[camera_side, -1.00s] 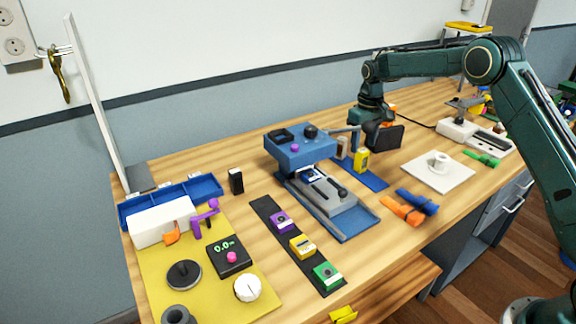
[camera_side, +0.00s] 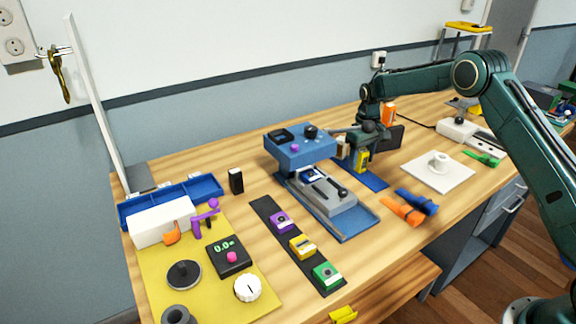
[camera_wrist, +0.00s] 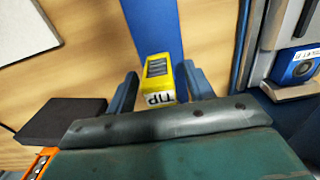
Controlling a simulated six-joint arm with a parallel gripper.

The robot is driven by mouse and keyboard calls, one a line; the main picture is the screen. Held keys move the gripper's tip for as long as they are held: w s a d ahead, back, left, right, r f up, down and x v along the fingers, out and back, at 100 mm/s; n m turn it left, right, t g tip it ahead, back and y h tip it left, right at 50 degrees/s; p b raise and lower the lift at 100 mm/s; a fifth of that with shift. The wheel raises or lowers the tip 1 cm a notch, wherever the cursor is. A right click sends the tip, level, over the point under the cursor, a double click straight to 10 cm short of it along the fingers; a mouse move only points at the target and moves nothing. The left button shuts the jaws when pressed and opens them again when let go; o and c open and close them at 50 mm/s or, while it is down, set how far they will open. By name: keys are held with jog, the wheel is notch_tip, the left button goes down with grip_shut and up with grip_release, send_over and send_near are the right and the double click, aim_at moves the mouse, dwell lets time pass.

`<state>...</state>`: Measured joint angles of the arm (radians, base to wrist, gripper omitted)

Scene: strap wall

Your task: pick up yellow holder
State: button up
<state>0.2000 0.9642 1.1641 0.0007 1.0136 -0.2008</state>
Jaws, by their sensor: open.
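A yellow holder (camera_side: 361,160) stands upright on a blue strip on the table, right of the blue machine. In the wrist view the yellow holder (camera_wrist: 158,82) has a white label reading "TIP" and a dark slotted face. My gripper (camera_side: 362,149) is at the holder, partly covering its top in the side view. In the wrist view the two blue fingers of my gripper (camera_wrist: 160,80) are apart, one on each side of the holder. No closed grip shows, and I cannot tell if either finger touches it.
The blue machine (camera_side: 300,150) stands close on the left. A dark block (camera_side: 391,139) and an orange object (camera_side: 388,112) are close on the right. A white plate (camera_side: 452,177) lies further right. Other yellow pieces include one on the black strip (camera_side: 303,247).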

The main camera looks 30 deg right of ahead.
aim_at(363, 150)
dwell(0.4)
jog(key=c, duration=1.1)
jog(key=shift+r, duration=0.15)
notch_tip(363, 150, up, 20)
jog(key=shift+f, duration=0.1)
dwell(0.4)
